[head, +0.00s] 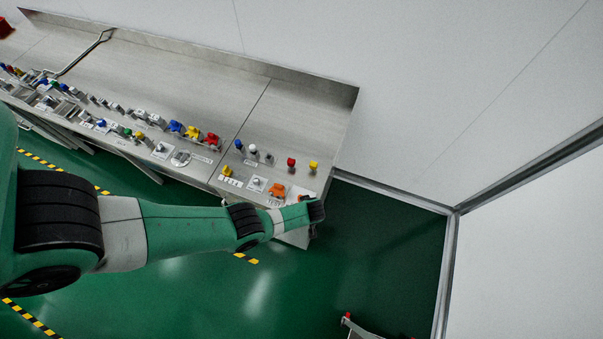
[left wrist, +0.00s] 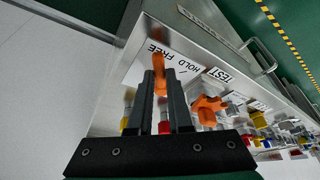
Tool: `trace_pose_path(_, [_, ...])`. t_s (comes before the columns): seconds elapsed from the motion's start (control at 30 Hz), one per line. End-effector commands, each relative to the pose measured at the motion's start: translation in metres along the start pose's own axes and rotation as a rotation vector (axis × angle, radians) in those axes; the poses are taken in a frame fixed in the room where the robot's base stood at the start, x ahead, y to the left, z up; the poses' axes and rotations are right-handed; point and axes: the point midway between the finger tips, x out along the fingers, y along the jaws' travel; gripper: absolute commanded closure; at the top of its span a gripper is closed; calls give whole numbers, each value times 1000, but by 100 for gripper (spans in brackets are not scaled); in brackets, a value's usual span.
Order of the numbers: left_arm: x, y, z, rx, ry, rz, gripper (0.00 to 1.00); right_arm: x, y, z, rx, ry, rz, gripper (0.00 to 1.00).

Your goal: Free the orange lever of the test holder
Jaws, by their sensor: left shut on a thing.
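In the left wrist view the orange lever (left wrist: 159,66) stands on a metal panel beside a white label (left wrist: 138,70) reading HOLD and FREE. Its tip lies close to the words; I cannot tell exactly which one it points at. My left gripper (left wrist: 160,82) is shut on the lever, with a dark finger on each side. My right gripper is out of view.
The steel bench (head: 300,110) carries several coloured knobs and valves, including a red one (head: 291,162) and a yellow one (head: 313,166) near its right end. A metal bar handle (left wrist: 262,55) is on its front. Green floor lies open in front.

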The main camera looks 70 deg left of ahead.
Motion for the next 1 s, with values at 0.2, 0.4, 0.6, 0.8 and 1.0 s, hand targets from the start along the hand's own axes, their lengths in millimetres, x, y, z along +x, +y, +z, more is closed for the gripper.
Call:
trace_pose_path(0.2, [0, 2, 0, -49, 0, -20, 100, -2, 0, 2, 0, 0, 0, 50])
trace_pose_path(0.4, [-1, 3, 0, -62, 0, -24, 100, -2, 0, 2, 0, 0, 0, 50])
trace_pose_path(0.6, [-1, 3, 0, -61, 0, -24, 100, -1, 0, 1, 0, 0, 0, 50])
trace_pose_path(0.8, [-1, 3, 0, -61, 1, -23, 57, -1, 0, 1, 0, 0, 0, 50])
trace_pose_path(1.0, [-1, 3, 0, -60, 0, -23, 52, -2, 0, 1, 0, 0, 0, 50])
